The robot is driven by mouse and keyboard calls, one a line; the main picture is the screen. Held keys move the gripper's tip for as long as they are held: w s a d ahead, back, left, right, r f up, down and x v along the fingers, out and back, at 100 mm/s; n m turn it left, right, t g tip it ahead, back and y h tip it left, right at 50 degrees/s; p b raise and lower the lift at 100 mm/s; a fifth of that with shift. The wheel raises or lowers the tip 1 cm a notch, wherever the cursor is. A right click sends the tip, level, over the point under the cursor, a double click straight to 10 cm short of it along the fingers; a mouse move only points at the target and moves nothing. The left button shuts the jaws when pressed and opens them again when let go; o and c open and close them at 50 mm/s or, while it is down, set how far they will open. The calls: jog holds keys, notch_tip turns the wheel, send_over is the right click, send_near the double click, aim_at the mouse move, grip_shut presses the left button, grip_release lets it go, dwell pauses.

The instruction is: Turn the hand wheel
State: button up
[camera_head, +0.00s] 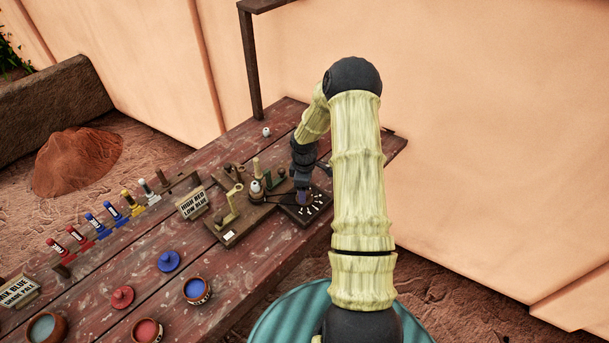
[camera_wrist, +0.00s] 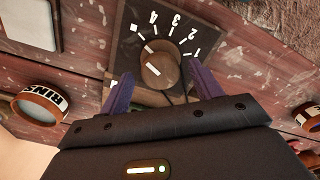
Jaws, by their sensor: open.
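The hand wheel (camera_wrist: 160,65) is a round brown knob with a pale pointer mark, on a dark dial plate (camera_wrist: 130,45) with white numbers and tick marks in the wrist view. My gripper (camera_wrist: 160,88) is open, its two purple fingers on either side of the knob's near part. I cannot tell whether they touch it. In the head view the dial plate (camera_head: 318,207) is at the right of the wooden device on the table, and my gripper (camera_head: 303,196) is down over it, hiding most of the wheel.
The wooden device (camera_head: 232,212) with posts and levers stands left of the dial. A "HIGH RED LOW BLUE" sign (camera_head: 192,203), a blue pot (camera_head: 197,290), a red pot (camera_head: 147,331) and several colored tubes stand on the table (camera_head: 240,270). A "RINS" jar (camera_wrist: 40,104) is left in the wrist view.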

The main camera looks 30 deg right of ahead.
notch_tip(320, 180, up, 17)
jog(key=b, duration=0.2)
dwell(0.3)
jog(key=shift+r, duration=0.1)
jog(key=s+a+r+m+t, duration=0.1)
jog(key=s+a+r+m, duration=0.1)
jog(key=s+a+m, duration=0.3)
jog(key=s+a+r+m+t, duration=0.1)
jog(key=s+a+m, duration=0.4)
jog(key=s+a, duration=0.5)
jog(key=s+r, duration=0.1)
jog(key=s, duration=0.3)
jog(key=shift+r+m+t, duration=0.25)
jog(key=shift+m+t, duration=0.05)
jog(key=shift+m, duration=0.1)
jog(key=shift+s, duration=0.1)
dwell(1.1)
